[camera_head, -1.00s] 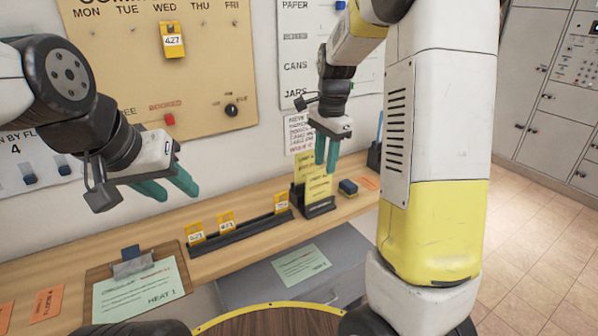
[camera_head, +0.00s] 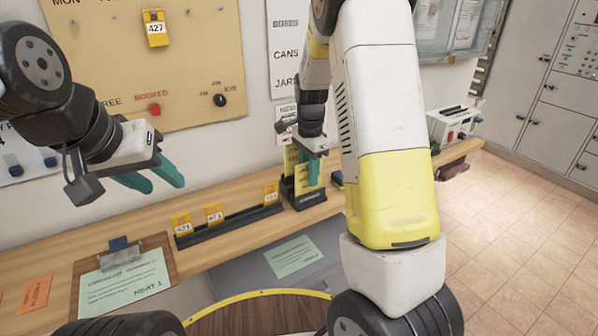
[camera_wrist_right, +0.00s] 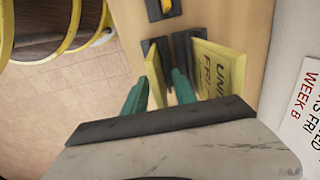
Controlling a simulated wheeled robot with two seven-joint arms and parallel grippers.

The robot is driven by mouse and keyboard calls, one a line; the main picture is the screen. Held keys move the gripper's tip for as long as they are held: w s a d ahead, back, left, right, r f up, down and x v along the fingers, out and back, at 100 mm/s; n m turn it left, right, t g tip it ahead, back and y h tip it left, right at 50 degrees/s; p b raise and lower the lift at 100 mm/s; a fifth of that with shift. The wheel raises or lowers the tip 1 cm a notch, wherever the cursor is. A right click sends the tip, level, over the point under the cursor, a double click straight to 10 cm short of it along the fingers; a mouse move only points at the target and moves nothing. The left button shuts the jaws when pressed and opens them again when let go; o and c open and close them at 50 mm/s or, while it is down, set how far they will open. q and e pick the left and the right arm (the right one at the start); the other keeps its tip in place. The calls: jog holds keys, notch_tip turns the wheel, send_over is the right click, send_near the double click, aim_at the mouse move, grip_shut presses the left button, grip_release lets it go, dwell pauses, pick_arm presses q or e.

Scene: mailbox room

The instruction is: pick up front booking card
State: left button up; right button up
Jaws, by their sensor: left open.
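Yellow booking cards stand in a black holder (camera_head: 304,197) on the wooden counter. My right gripper (camera_head: 309,168) is down at the holder, its teal fingers overlapping the cards in the head view. In the right wrist view the fingers (camera_wrist_right: 160,95) are apart. The front card (camera_wrist_right: 153,72), the one away from the wall, shows edge-on between them; I cannot tell whether either finger touches it. The rear card (camera_wrist_right: 216,70), with printed text, stands beyond the finger on the wall side. My left gripper (camera_head: 152,180) is open and empty, above the counter's left part.
A black rail (camera_head: 228,220) with small yellow number tags lies left of the holder. A clipboard (camera_head: 122,283) with a green sheet lies further left. A white device (camera_head: 453,125) stands at the counter's right end. The wall rises close behind the holder.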

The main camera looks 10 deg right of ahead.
grip_shut()
jog(key=shift+r, duration=0.2)
